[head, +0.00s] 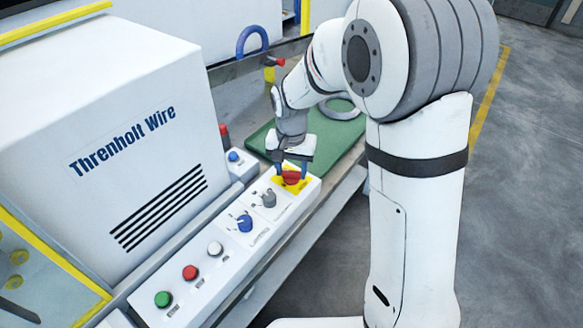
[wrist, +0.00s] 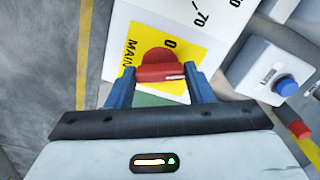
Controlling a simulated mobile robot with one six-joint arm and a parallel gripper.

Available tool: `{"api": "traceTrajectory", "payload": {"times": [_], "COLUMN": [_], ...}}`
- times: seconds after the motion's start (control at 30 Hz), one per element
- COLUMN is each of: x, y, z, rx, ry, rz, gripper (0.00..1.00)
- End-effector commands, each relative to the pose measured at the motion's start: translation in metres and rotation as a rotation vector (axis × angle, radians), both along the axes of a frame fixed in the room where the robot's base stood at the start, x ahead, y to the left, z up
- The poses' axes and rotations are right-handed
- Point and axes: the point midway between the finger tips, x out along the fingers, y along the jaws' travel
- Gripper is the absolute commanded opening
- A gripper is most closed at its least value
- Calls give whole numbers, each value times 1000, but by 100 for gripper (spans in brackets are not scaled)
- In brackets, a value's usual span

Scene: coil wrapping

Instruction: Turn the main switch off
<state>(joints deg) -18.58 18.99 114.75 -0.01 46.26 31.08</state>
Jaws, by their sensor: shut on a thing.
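The main switch (head: 291,177) is a red rotary knob on a yellow plate at the far end of the white control panel. In the wrist view the red switch (wrist: 160,70) sits on the yellow plate (wrist: 190,50), which shows "MAIN" and a "0". Its handle lies nearly level across the picture, with a white mark near its right end. My gripper (wrist: 161,82) has its two blue fingers at the two ends of the handle, shut on it. In the head view my gripper (head: 292,168) comes down on the switch from above.
The panel also carries a grey knob (head: 268,198), a blue knob (head: 245,222), and white, red (head: 190,272) and green (head: 163,299) buttons. A small box with a blue button (wrist: 286,87) stands beside the switch. A green mat (head: 335,140) lies behind; the white machine (head: 110,130) stands left.

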Motion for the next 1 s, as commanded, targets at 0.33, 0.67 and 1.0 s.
{"api": "traceTrajectory", "payload": {"times": [0.33,0.67,1.0], "x": [0,0,0], "y": [0,1,1], "z": [0,0,0], "rx": [0,0,0], "ry": [0,0,-1], "rz": [329,643,930], "gripper": [24,24,24]}}
